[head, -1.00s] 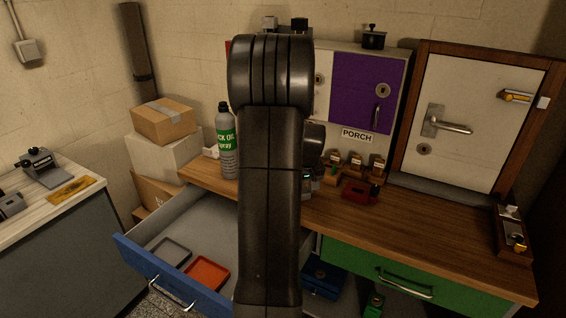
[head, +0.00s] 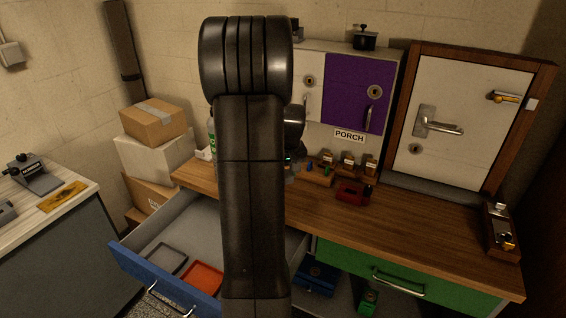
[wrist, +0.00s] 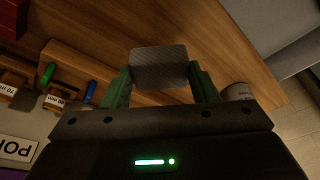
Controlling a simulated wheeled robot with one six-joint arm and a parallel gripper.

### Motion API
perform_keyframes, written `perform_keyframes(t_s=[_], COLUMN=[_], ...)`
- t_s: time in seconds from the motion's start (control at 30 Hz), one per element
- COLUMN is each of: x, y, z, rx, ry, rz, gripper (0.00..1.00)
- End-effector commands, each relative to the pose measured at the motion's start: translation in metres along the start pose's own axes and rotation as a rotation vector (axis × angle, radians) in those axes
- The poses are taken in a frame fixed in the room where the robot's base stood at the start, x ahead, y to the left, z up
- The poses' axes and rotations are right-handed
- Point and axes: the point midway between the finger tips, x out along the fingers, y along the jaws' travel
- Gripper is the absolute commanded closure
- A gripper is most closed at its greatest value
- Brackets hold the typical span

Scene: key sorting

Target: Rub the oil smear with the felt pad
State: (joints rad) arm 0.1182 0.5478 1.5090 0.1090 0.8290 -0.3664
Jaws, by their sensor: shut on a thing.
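My gripper (wrist: 160,90) has green fingers and is shut on a grey, rounded-square felt pad (wrist: 160,68) in the wrist view. The pad is held over the wooden bench top (wrist: 215,50); whether it touches the wood cannot be told. In the head view my dark arm stands in front of the gripper and pad and hides both. I cannot make out an oil smear in either view.
A spray can (head: 212,135) stands at the bench's left end, mostly behind my arm. A key rack (head: 318,176) and a red item (head: 353,192) lie rightward. The open blue-fronted drawer (head: 165,280) juts out.

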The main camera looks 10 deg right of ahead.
Motion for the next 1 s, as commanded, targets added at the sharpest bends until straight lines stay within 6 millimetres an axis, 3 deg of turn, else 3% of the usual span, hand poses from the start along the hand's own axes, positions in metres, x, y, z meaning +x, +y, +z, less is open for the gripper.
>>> perform_keyframes(t_s=[0.23, 1.0], x=[-0.021, -0.022], y=[-0.003, -0.004], z=[-0.005, -0.005], rx=[-0.001, 0.000], ry=[0.001, 0.000], rz=[0.001, 0.001], gripper=[0.68, 0.68])
